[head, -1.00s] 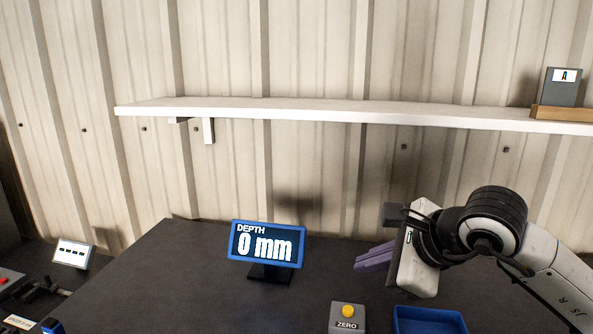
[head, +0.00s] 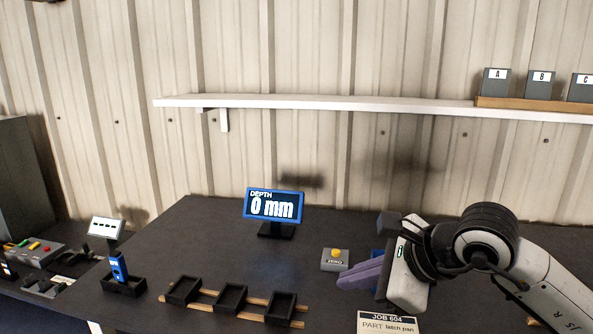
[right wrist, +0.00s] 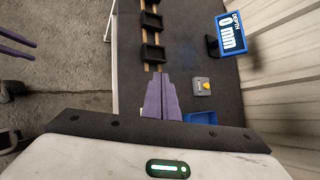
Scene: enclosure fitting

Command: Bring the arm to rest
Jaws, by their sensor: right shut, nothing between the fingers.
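My right gripper (head: 362,275) comes in from the right in the head view, with its purple fingers pointing left above the table (head: 215,225). In the right wrist view its two fingers (right wrist: 161,97) lie together, shut with nothing between them. It is above the table near the ZERO button box (head: 335,259), apart from it as far as the wrist view shows. My left gripper is not in the head view; purple fingers (right wrist: 14,42) show at the left edge of the right wrist view, spaced apart.
A depth display (head: 273,207) reading 0 mm stands at the back. Black trays (head: 231,298) sit on wooden rails in front. A blue bin (right wrist: 201,118) is beside my right gripper. A job card (head: 387,323) lies in front. A shelf (head: 340,106) holds lettered boxes (head: 540,84).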

